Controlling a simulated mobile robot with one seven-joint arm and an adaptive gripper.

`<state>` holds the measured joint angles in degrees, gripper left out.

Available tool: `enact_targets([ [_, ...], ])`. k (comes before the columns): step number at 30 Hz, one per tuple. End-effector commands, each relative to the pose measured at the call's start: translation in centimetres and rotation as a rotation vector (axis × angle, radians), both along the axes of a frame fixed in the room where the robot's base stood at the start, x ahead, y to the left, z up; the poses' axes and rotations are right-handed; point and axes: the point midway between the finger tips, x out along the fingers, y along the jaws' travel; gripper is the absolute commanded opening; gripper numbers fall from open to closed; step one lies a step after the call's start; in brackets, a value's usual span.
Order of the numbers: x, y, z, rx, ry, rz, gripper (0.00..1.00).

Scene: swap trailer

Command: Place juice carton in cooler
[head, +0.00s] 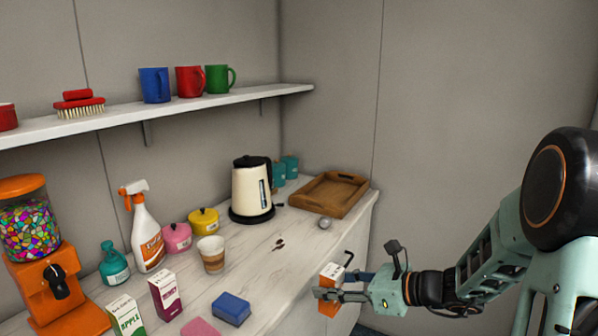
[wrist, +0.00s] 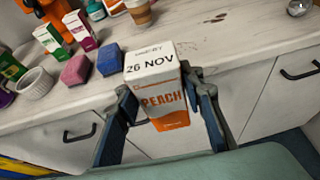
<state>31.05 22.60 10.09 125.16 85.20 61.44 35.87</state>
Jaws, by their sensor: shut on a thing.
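A white and orange peach juice carton (wrist: 155,90) is between the fingers of my gripper (wrist: 165,118) in the wrist view. Its top shows a date print and its side reads PEACH. My gripper is shut on it. In the head view my gripper (head: 340,294) holds the carton (head: 331,274) upright in front of the counter's front edge, partly hidden by the fingers. I see no cooler in either view.
The counter (head: 275,265) holds an apple carton (head: 126,316), another carton (head: 165,294), a blue sponge (head: 231,308), a paper cup (head: 211,254), a kettle (head: 251,190) and a wooden tray (head: 336,193). Cabinet doors with black handles (wrist: 300,72) are below the counter.

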Motion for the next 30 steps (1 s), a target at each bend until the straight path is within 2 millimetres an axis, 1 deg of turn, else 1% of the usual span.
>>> enact_targets([
  [1, -0.5, -1.4, -1.1, 0.003, 0.001, -0.009, 0.05],
  [3, -1.2, -3.0, -2.1, 0.002, 0.001, -0.016, 0.05],
  [9, -3.1, -6.4, -4.3, 0.002, 0.000, -0.033, 0.05],
  [10, -3.3, -6.7, -4.2, 0.001, -0.001, -0.032, 0.05],
  [11, -3.2, -6.4, -3.3, 0.003, -0.002, -0.027, 0.05],
  [12, -3.1, -6.3, -2.9, 0.004, -0.002, -0.025, 0.05],
  [20, -3.0, -6.3, -0.5, 0.011, 0.000, -0.027, 0.05],
  [24, -3.0, -6.2, 1.4, 0.014, 0.000, -0.026, 0.05],
  [30, -3.0, -6.2, 3.6, 0.010, 0.000, -0.026, 0.05],
])
